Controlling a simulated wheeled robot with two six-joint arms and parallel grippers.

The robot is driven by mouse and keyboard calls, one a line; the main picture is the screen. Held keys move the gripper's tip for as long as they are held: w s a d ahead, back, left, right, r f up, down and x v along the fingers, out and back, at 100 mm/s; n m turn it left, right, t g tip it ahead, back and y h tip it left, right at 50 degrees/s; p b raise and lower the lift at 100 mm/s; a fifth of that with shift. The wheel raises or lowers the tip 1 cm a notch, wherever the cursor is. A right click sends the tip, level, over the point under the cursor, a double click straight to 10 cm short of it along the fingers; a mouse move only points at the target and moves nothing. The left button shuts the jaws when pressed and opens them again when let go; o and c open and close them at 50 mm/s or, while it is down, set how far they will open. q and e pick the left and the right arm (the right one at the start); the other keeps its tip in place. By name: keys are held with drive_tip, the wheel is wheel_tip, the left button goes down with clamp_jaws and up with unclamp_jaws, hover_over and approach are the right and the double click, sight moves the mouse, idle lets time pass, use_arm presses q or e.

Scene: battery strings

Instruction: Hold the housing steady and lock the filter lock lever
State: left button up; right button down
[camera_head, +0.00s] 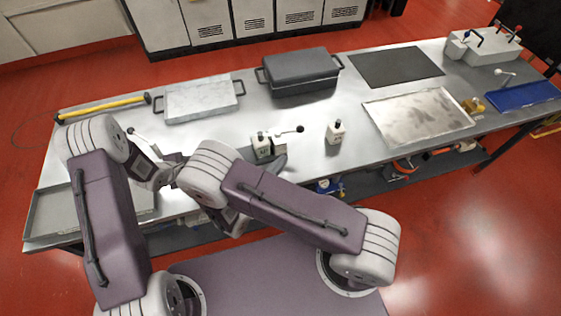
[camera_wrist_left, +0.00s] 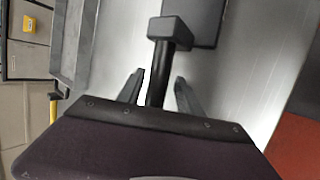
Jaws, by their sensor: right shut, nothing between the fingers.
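A small pale housing (camera_head: 262,147) with dark fittings on top stands near the front edge of the bench in the head view. A lever with a black ball end (camera_head: 300,128) sticks out to its right. My right gripper (camera_head: 280,163) is low beside the housing, shut and empty; whether it touches the housing I cannot tell. My left gripper (camera_wrist_left: 160,90) has its fingers apart in the left wrist view. A black post (camera_wrist_left: 160,75) with a square head shows between them, with gaps on both sides. My arms hide part of the bench around the left gripper.
A second pale block (camera_head: 335,133) stands right of the housing. A dark lidded pan (camera_head: 300,75), a grey slab (camera_head: 200,98), a yellow-handled tool (camera_head: 105,107) and a metal tray (camera_head: 415,115) lie behind and beside.

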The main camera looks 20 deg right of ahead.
use_arm(q)
drive_tip(key=shift+r, duration=0.2)
drive_tip(key=v, duration=1.1)
drive_tip(key=shift+s+r, duration=0.2)
drive_tip(key=shift+r, duration=0.05)
